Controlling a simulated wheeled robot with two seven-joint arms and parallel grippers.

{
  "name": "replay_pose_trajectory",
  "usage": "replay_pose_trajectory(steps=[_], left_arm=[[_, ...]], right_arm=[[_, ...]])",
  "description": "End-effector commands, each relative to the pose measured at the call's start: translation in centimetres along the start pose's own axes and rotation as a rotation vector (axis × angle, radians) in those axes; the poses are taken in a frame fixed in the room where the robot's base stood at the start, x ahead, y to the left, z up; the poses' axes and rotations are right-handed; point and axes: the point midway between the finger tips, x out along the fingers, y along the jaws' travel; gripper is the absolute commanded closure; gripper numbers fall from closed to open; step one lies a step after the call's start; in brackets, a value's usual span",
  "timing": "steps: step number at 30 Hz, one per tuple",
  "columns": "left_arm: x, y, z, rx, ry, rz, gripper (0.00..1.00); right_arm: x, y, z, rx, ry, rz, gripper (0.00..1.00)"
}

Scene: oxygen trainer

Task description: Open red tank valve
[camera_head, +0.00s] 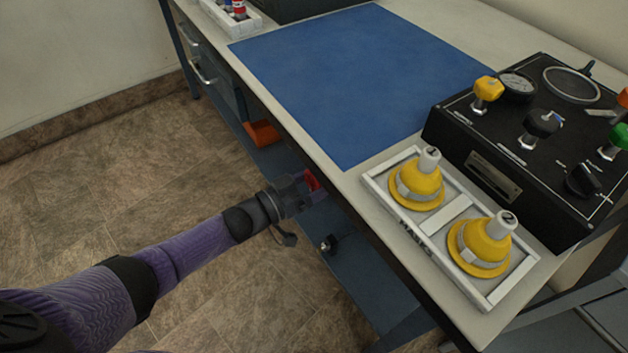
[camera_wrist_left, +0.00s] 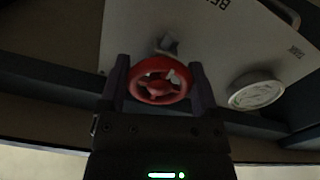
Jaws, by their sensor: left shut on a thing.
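The red tank valve (camera_wrist_left: 158,80) is a round red handwheel with spokes, in the middle of the left wrist view. It sits in front of a pale panel under the bench. My left gripper (camera_wrist_left: 160,82) has a finger on each side of the wheel and is shut on it. In the head view my left gripper (camera_head: 300,188) reaches in under the bench's front edge, and a bit of the red valve (camera_head: 312,181) shows at its fingertips. The rest of the valve is hidden by the bench top and the gripper. My right gripper is not in view.
A pale round part (camera_wrist_left: 256,92) is right of the valve. The bench carries a blue mat (camera_head: 350,75), a white tray (camera_head: 455,206) with two yellow masks, and a black control panel (camera_head: 465,120) with knobs. An orange object (camera_head: 262,133) is on the lower shelf.

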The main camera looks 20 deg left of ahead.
Motion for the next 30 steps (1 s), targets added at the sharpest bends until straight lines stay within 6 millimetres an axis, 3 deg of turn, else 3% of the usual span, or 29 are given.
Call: replay_pose_trajectory(steps=[9,10,12,20,30], left_arm=[[-0.1,0.0,0.1,-0.004,-0.003,-0.002,0.79],[-0.1,0.0,0.1,-0.004,-0.003,-0.002,0.14],[-0.1,0.0,0.1,-0.004,-0.003,-0.002,0.00],[-0.4,0.0,0.0,-0.002,-0.001,-0.001,0.00],[-8.2,0.1,-0.1,-0.002,-0.004,-0.002,0.00]], right_arm=[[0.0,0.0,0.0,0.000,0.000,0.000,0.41],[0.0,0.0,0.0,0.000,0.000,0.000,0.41],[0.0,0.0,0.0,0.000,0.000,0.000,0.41],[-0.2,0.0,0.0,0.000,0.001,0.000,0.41],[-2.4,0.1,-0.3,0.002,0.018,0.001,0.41]])
